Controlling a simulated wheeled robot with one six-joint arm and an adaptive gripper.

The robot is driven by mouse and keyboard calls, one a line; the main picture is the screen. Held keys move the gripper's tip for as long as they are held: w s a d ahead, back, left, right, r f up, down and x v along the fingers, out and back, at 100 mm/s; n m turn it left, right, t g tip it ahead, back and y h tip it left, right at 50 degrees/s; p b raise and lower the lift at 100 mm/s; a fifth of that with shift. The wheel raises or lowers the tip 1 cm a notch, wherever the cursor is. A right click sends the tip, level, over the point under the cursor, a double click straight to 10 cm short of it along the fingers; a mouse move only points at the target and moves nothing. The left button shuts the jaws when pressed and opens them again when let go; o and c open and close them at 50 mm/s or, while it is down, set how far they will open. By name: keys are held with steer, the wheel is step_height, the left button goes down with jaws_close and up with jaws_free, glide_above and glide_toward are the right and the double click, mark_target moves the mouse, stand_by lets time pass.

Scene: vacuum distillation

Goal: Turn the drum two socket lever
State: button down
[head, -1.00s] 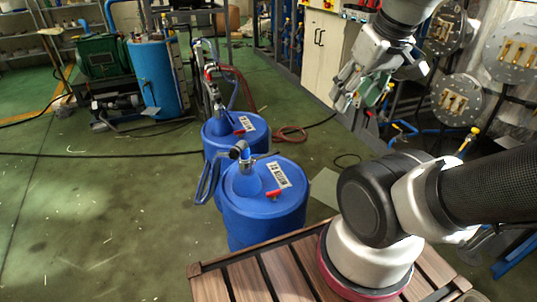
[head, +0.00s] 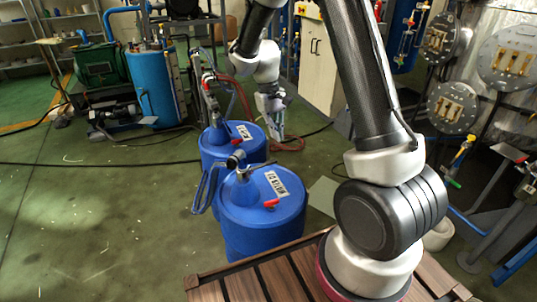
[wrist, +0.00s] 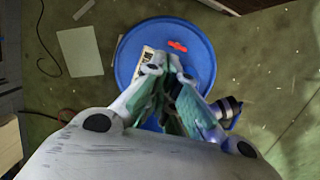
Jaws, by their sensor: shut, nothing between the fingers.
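The front blue drum (head: 262,228) stands beside the wooden platform. A red lever (head: 271,204) sits on its top, near a white label (head: 278,184) that is hard to read. A second blue drum (head: 215,153) stands behind it, with its own red lever (head: 237,140). My gripper (head: 277,134) is shut and empty, pointing down, behind and above the front drum's rim in the head view. In the wrist view my gripper (wrist: 173,62) points at a blue drum top (wrist: 197,60), with its fingers just below the red lever (wrist: 177,46) and beside the label (wrist: 146,60).
A grey pipe fitting (head: 236,158) and blue hose loop (head: 203,190) are on the front drum's left side. A red hose (head: 292,145) lies beyond the drums. A flat grey sheet (head: 322,196) lies on the floor to the right.

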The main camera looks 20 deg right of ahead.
steer(key=w+f, duration=0.3)
steer(key=w, duration=0.1)
steer(key=r+m+t, duration=0.1)
steer(key=r+t, duration=0.1)
glide_above(263, 166)
steer(key=w+d, duration=0.2)
steer(key=w, duration=0.1)
step_height(263, 166, down, 14)
steer(key=d, duration=0.1)
steer(key=shift+s+d, duration=0.15)
steer(key=shift+s, duration=0.1)
steer(key=shift+d+f, duration=0.1)
